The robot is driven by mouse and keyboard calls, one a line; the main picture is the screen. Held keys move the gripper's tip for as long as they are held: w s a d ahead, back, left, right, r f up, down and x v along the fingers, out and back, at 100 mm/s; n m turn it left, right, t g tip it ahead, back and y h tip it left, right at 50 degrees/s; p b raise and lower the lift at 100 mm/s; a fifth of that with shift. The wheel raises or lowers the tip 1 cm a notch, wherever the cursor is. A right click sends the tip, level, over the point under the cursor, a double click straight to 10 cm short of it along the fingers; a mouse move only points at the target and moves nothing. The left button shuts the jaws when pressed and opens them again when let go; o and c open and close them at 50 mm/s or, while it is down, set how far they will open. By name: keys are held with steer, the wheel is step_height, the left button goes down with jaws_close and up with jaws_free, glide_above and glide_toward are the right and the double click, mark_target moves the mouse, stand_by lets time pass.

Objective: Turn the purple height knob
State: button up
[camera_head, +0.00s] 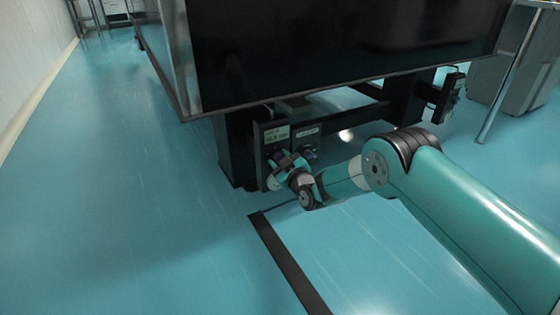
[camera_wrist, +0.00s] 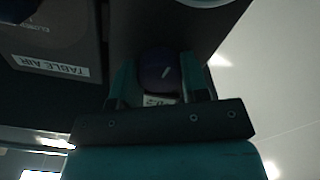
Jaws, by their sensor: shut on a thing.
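The purple height knob (camera_wrist: 158,70) is in the upper middle of the wrist view, dark, with a pale mark on its face. My gripper (camera_wrist: 159,82) has one finger on each side of the knob and is shut on it. In the head view my gripper (camera_head: 281,164) reaches the panel on the near table leg. The knob cannot be made out there behind the gripper. A small white label, partly hidden, shows just below the knob in the wrist view.
A large black optical table (camera_head: 340,50) stands above on dark legs (camera_head: 235,150). A box labelled TABLE AIR (camera_wrist: 52,66) is beside the knob. A black floor strip (camera_head: 285,260) lies in front. The blue floor at left is clear.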

steer(key=shift+a, duration=0.1)
steer(key=o, duration=0.9)
steer(key=shift+s, duration=0.1)
steer(key=shift+p+v, duration=8.6)
steer(key=shift+v, duration=0.1)
